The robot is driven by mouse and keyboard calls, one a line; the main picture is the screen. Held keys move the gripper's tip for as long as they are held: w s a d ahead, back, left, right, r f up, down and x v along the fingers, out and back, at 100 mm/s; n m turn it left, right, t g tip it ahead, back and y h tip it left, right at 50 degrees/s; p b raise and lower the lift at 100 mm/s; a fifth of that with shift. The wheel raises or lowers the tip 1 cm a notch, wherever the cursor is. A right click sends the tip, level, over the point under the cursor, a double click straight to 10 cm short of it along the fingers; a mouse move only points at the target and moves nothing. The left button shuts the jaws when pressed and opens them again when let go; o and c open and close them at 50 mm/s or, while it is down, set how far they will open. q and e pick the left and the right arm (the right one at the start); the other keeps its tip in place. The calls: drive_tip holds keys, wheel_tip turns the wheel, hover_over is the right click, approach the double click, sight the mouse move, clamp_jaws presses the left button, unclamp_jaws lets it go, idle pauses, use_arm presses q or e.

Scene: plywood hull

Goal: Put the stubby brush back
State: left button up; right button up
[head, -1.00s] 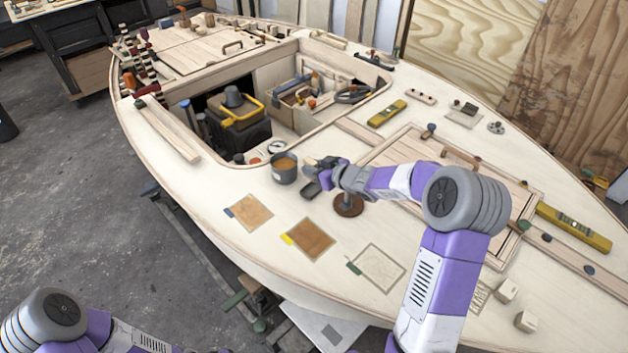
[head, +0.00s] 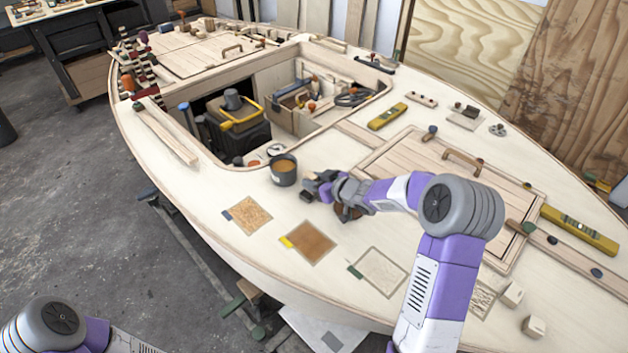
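My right gripper (head: 318,184) is low over the pale deck, just right of a grey pot (head: 284,173) with orange-brown contents. A small dark block (head: 308,196) shows at its fingertips; I cannot tell whether they touch. The fingers are small and partly overlapped, so their opening is unclear. I cannot clearly make out the stubby brush; it may be hidden at the gripper. A round brown base (head: 346,213) is mostly hidden under my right wrist. My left arm shows at bottom left, its gripper out of view.
Three finish patches (head: 311,243) with coloured tabs lie in front of the pot. A hatch (head: 450,185) and yellow levels (head: 579,230) lie right. Small wooden blocks (head: 513,294) sit near the front edge.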

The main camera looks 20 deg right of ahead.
drive_tip(key=o, duration=0.3)
drive_tip(key=shift+o, duration=0.2)
drive_tip(key=shift+r, duration=0.1)
drive_tip(key=shift+r, duration=0.35)
drive_tip(key=p+v, duration=0.4)
drive_tip(key=v, duration=0.8)
drive_tip(key=shift+r, duration=0.2)
